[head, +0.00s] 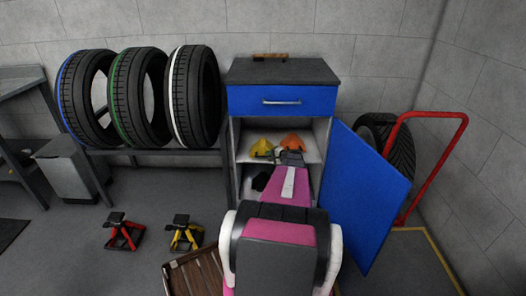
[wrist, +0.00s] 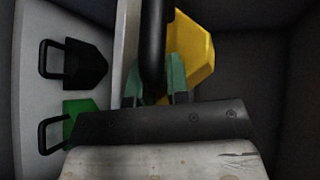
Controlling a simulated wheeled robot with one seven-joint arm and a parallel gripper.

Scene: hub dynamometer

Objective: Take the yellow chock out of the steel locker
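The yellow chock (head: 262,147) sits on the upper shelf of the open steel locker (head: 232,165), left of an orange chock (head: 293,141). In the wrist view the yellow chock (wrist: 195,55) lies just beyond my gripper, with its black handle (wrist: 155,40) toward me. My gripper (head: 291,158) reaches into the upper compartment. In the wrist view its green fingers (wrist: 157,88) stand apart, one to either side of the handle's near end. I cannot see whether either finger touches the handle.
A black chock (wrist: 82,64) and a green chock (wrist: 80,122) lie on the lower shelf. The blue door (head: 365,190) stands open to the right.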

